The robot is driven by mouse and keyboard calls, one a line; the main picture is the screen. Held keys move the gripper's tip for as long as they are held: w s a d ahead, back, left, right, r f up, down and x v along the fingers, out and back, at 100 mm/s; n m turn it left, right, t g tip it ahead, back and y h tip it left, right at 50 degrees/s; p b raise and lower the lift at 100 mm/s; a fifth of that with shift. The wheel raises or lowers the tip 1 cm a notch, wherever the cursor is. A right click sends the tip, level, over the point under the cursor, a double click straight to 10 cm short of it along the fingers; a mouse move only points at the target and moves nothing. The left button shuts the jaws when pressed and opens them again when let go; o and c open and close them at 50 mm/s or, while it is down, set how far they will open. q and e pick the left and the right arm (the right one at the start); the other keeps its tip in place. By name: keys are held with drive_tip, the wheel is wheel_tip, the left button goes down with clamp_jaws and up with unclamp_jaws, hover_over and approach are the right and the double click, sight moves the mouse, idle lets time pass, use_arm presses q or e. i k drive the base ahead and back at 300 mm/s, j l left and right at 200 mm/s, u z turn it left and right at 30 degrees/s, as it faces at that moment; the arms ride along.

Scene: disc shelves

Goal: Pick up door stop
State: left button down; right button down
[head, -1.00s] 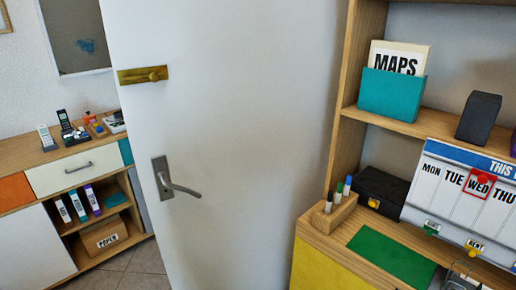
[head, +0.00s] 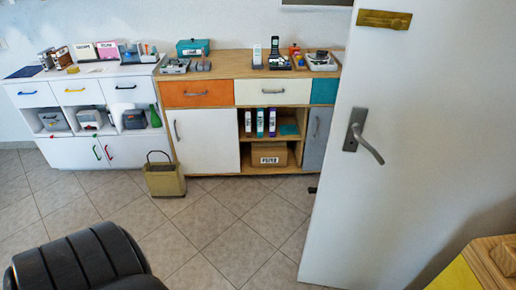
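The white door (head: 400,150) stands open on the right, with a metal lever handle (head: 362,140) and a brass latch (head: 384,19) above it. A small dark thing (head: 312,189) shows on the floor at the door's left edge, by the foot of the grey cabinet door. It is too small to tell whether it is the door stop. I see no other thing that is clearly a door stop. Neither of my grippers is in view.
A wooden sideboard (head: 205,133) and a white cabinet (head: 68,152) line the back wall. A beige bag (head: 164,180) stands on the floor before them. A black chair back (head: 80,262) fills the lower left. The tiled floor (head: 225,235) between is clear.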

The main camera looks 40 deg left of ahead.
sight(311, 190)
drive_tip(key=u, duration=0.8)
drive_tip(key=i+j+u, duration=0.1)
drive_tip(key=i+j, duration=0.6)
drive_tip(key=i, duration=0.15)
drive_tip(key=i+j+u, duration=0.15)
drive_tip(key=i+j, duration=0.45)
drive_tip(key=i, duration=0.3)
drive_tip(key=i+j+u, duration=0.15)
drive_tip(key=i+j, duration=0.15)
drive_tip(key=i, duration=0.15)
drive_tip(key=i+l+u, duration=0.3)
drive_tip(key=i+l, duration=0.55)
drive_tip(key=l+u, duration=0.3)
drive_tip(key=l, duration=1.75)
